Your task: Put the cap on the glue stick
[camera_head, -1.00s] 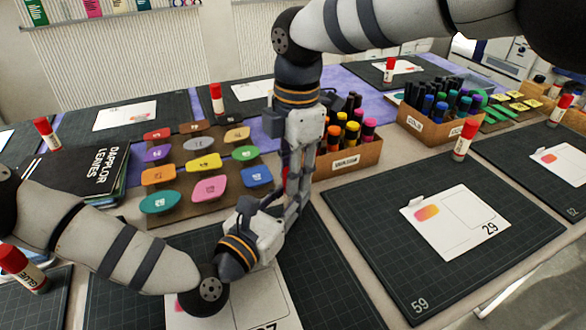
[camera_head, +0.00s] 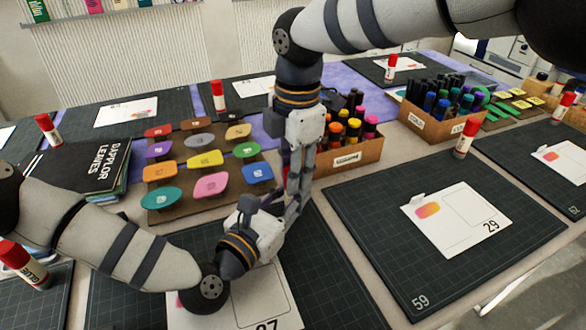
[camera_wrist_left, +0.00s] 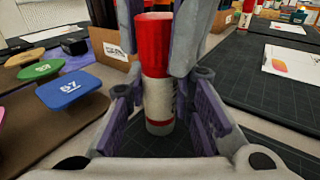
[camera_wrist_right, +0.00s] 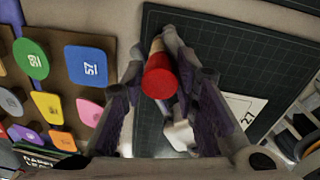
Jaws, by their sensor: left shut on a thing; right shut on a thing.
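The glue stick (camera_wrist_left: 158,100) stands upright in the left wrist view, with a white label and a red band near its base. My left gripper (camera_head: 283,212) is shut around its body. The red cap (camera_wrist_left: 153,42) is at the top of the stick, in line with it; I cannot tell whether it is fully seated. My right gripper (camera_head: 292,192) points down from above and is shut on the cap. The cap's red end also shows between the fingers in the right wrist view (camera_wrist_right: 160,80). In the head view the grippers hide most of the stick.
A board of coloured numbered tiles (camera_head: 165,214) lies left of the grippers. A cardboard box of markers (camera_head: 350,160) stands behind them to the right. A card (camera_head: 262,290) lies on the dark mat below. The mat at right (camera_head: 375,220) has free room.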

